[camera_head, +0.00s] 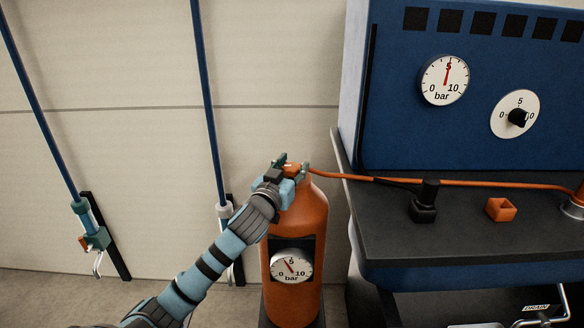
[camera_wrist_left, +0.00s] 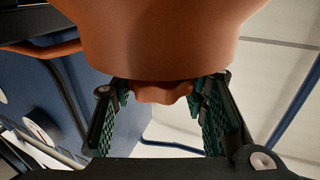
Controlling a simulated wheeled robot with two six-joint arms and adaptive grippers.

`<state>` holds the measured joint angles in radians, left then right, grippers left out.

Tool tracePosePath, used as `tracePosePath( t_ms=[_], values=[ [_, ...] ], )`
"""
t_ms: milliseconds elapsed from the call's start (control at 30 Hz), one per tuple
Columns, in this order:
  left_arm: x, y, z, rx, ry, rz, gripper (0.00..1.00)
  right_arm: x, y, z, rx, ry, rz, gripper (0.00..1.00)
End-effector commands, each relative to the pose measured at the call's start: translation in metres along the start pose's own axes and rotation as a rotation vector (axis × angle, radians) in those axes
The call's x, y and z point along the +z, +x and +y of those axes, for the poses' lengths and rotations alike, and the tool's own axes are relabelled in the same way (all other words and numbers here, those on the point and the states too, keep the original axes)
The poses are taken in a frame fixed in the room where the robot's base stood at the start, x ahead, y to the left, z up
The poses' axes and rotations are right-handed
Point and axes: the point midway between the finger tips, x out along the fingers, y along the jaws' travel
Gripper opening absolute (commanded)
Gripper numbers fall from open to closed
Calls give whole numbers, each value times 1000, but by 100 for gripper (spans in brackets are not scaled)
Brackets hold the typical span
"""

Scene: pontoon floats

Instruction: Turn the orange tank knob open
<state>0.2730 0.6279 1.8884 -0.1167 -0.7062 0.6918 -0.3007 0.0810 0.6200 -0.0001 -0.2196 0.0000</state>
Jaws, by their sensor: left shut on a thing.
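The orange tank (camera_head: 308,222) stands upright in the middle of the head view, with a round gauge (camera_head: 291,266) on its front. Its orange knob (camera_head: 291,168) is at the top, partly hidden by my gripper. My left gripper (camera_head: 294,172) reaches in from the lower left and is shut on the knob. In the left wrist view the tank (camera_wrist_left: 160,35) fills the top, and the scalloped knob (camera_wrist_left: 161,94) sits between the two green-padded fingers. My right gripper is not in view.
A blue cabinet (camera_head: 400,130) with a pressure gauge (camera_head: 445,80) and a black dial knob (camera_head: 518,117) stands at the right. An orange hose (camera_head: 460,183) runs over its dark shelf (camera_head: 450,228). Blue poles (camera_head: 206,100) stand by the wall at the left.

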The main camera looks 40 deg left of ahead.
Motion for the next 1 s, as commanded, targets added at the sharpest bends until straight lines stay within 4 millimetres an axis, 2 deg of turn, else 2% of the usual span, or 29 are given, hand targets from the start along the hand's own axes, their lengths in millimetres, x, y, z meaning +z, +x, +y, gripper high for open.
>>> tracePosePath(
  t_ms=[267, 567, 1000],
  values=[
    [0, 0, 1, -47, -3, 0, 12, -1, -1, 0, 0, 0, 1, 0],
    [0, 0, 2, -232, -6, 0, 12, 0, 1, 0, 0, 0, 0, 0],
    [4, 1, 1, -587, -5, 1, 12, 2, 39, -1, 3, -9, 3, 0]
  ],
)
